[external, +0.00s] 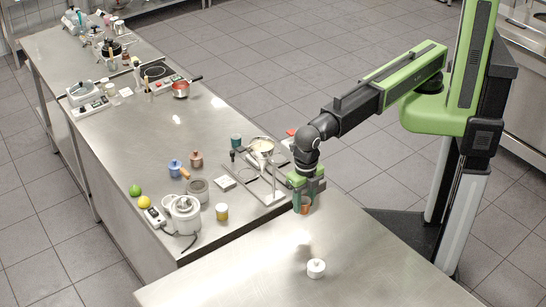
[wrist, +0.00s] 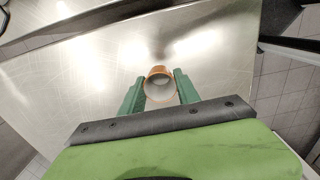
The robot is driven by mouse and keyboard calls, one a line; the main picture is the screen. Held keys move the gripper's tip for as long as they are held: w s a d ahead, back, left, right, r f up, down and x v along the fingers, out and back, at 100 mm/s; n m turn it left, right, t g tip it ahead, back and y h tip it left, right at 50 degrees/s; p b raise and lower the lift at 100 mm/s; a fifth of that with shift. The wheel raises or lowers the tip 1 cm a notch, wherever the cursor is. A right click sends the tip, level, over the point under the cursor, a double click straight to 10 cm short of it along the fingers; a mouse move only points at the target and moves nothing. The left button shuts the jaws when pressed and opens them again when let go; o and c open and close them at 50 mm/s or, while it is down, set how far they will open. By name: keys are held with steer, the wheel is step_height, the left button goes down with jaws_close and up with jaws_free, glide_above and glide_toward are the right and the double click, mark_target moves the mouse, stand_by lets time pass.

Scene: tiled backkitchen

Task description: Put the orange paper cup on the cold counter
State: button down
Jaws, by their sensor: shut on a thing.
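The orange paper cup (wrist: 160,72) is between the fingers of my gripper (wrist: 158,88) in the wrist view, its open rim facing the camera. In the external view my gripper (external: 305,200) points down over the near steel counter (external: 370,255), close to its back edge, shut on the cup (external: 304,209). The cup looks upright. Whether its base touches the steel is hard to tell.
The near counter is mostly clear.

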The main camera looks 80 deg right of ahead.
steer(key=b, duration=0.3)
glide_above(309, 245)
steer(key=f, duration=0.4)
steer(key=shift+w+d+f, duration=0.1)
steer(key=shift+w+d, duration=0.05)
steer(key=shift+d, duration=0.15)
steer(key=shift+s+a, duration=0.2)
steer(key=shift+a, duration=0.15)
step_height(309, 245, down, 4)
steer(key=b, duration=0.4)
steer(key=shift+f, duration=0.25)
steer(key=c, duration=0.9)
jaws_free()
steer(key=shift+r, duration=0.15)
step_height(309, 245, up, 12)
steer(key=p, duration=1.2)
steer(key=shift+r, duration=0.15)
